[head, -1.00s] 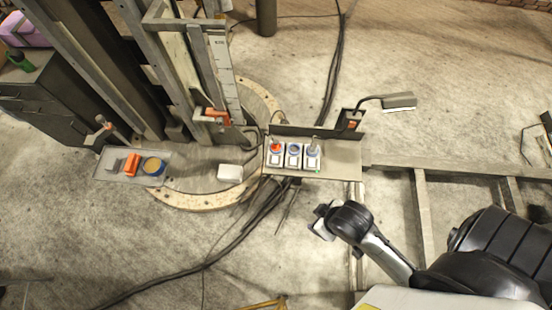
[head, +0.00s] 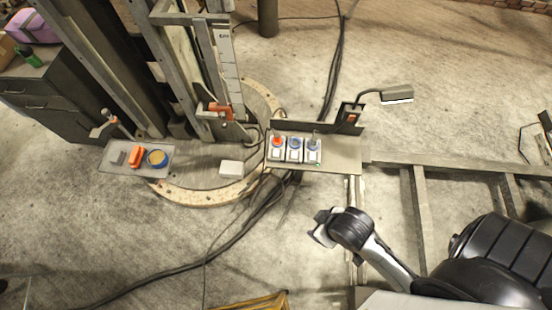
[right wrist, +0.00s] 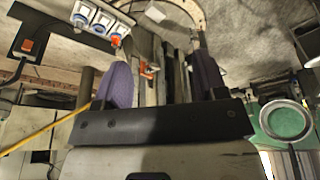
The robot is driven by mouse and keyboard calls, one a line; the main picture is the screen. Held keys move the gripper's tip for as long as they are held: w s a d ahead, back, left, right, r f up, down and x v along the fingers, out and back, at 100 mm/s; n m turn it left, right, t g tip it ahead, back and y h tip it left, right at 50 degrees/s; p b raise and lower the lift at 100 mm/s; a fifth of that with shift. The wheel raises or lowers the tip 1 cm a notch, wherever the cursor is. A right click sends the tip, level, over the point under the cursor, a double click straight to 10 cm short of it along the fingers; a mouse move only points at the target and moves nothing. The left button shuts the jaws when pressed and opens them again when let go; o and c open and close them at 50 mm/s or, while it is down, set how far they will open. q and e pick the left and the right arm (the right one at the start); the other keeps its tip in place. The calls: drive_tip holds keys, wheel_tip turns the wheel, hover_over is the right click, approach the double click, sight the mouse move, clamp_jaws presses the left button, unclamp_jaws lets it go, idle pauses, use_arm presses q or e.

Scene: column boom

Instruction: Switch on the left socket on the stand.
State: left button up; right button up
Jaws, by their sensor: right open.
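The stand (head: 340,160) is a grey shelf with a dark back panel, and it carries three white sockets in a row. The left socket (head: 276,153) has a red-orange part on top and a pale switch face below. The middle socket (head: 295,150) has a blue round face, and the right socket (head: 314,151) has a grey upright piece in it. My right gripper (head: 320,228) is in front of and below the stand, apart from it. In the right wrist view its two purple fingers (right wrist: 163,75) are spread and empty. The sockets show at that view's upper left.
A lamp (head: 397,95) and an orange switch (head: 352,117) are at the stand's right end. A tray (head: 128,170) with an orange block and a round yellow-blue item is at the left. A white box (head: 231,168) lies between. Cables cross the floor.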

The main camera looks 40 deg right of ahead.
use_arm(q)
drive_tip(key=shift+w+d+r, duration=0.15)
drive_tip(key=shift+w+d, duration=0.45)
drive_tip(key=shift+w, duration=0.05)
use_arm(e)
drive_tip(key=shift+w+d+r, duration=0.2)
drive_tip(key=shift+w+d, duration=0.45)
drive_tip(key=shift+w, duration=0.05)
